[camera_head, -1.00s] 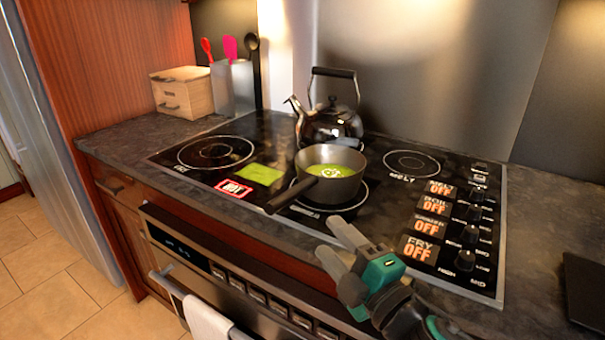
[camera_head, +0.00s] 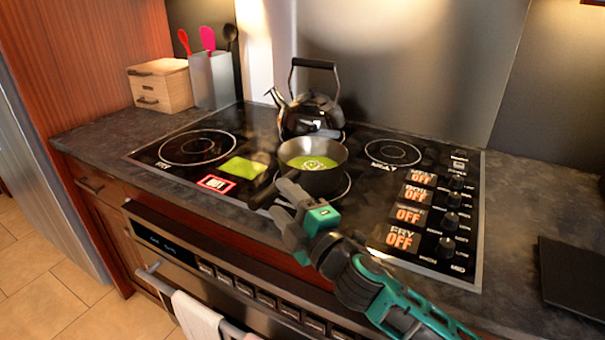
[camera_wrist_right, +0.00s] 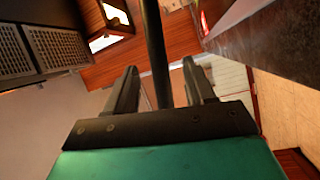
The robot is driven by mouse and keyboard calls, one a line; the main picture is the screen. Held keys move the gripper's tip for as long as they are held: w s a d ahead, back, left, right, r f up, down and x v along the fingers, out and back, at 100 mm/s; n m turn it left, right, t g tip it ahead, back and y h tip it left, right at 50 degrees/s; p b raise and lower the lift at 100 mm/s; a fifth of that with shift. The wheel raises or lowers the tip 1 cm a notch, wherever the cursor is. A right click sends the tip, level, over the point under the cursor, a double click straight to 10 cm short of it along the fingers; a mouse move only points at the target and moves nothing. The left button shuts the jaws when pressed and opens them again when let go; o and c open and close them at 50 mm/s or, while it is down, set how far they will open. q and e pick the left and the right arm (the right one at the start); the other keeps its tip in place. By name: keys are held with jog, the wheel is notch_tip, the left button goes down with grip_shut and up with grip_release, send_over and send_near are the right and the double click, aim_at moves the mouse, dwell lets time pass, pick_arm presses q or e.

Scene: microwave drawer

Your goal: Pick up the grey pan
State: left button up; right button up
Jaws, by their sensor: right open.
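The dark grey pan (camera_head: 318,182) stands upright on the cooktop (camera_head: 208,198), with green contents inside. Its dark handle (camera_head: 262,198) points toward the front left. My right gripper (camera_head: 282,196) is at the handle, beside the pan's front. In the right wrist view, the open gripper (camera_wrist_right: 160,80) has a long dark bar, which looks like the handle (camera_wrist_right: 153,45), between its two fingers. Gaps show on both sides, so the fingers do not grip it. My left gripper is not in view.
A black kettle (camera_head: 311,113) stands right behind the pan. Knobs and labels (camera_head: 406,214) lie to the right. A wooden box (camera_head: 161,86) and a utensil holder (camera_head: 212,80) stand at the back left. An oven handle (camera_head: 168,288) runs along the front below.

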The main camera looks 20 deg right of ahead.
aim_at(276, 193)
jog(key=shift+x, duration=1.95)
jog(key=shift+s+a+r, duration=0.1)
jog(key=shift+a+r, duration=0.05)
jog(key=shift+a, duration=0.05)
jog(key=shift+c, duration=0.2)
grip_shut()
jog(key=shift+r, duration=0.2)
